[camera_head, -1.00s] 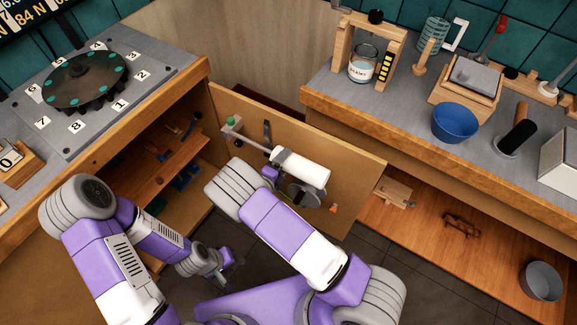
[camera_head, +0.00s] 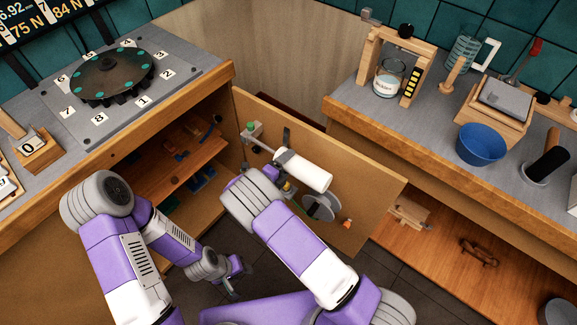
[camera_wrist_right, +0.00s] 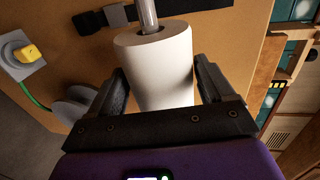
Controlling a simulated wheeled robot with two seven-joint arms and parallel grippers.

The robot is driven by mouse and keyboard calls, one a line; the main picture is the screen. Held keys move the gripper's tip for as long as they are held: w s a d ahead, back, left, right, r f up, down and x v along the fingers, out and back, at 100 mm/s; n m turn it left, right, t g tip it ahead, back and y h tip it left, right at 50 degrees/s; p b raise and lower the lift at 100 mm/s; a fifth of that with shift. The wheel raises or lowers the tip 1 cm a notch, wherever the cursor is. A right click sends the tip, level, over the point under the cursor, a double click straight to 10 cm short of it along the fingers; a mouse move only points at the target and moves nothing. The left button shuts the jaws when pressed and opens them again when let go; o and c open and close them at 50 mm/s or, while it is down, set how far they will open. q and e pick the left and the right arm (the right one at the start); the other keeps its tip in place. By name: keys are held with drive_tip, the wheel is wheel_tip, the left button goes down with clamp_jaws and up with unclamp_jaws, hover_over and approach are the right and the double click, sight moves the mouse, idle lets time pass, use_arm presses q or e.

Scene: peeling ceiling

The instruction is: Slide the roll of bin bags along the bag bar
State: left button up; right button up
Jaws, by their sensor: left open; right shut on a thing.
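The white roll of bin bags (camera_head: 303,170) sits around the grey bag bar (camera_head: 264,146) on the inner face of the open cupboard door (camera_head: 372,195). The roll fills the middle of the right wrist view (camera_wrist_right: 158,60), and the bar (camera_wrist_right: 148,14) comes out of its far end. My right gripper (camera_wrist_right: 165,88) is shut on the roll, one finger on each side. In the head view its fingers are mostly hidden behind my right wrist. My left gripper (camera_head: 232,280) is open and empty, low over the floor, away from the door.
A bracket with a green knob (camera_head: 251,127) stands at the bar's left end. A grey disc (camera_head: 320,207) and a small orange piece (camera_head: 347,224) are on the door below the roll. Counters flank the door.

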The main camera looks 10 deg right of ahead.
sight(274, 157)
drive_tip(key=shift+w, duration=0.1)
drive_tip(key=shift+w+a+b, duration=1.5)
drive_tip(key=shift+w+a, duration=0.3)
drive_tip(key=shift+w, duration=0.1)
drive_tip(key=shift+w+a+b, duration=1.45)
drive_tip(key=shift+w+a, duration=0.45)
drive_tip(key=shift+w, duration=0.25)
drive_tip(key=o, duration=1.4)
drive_tip(key=p+v, duration=0.2)
drive_tip(key=v, duration=0.5)
drive_tip(key=shift+s+a+r, duration=0.1)
drive_tip(key=shift+s+a, duration=0.1)
drive_tip(key=shift+s, duration=0.05)
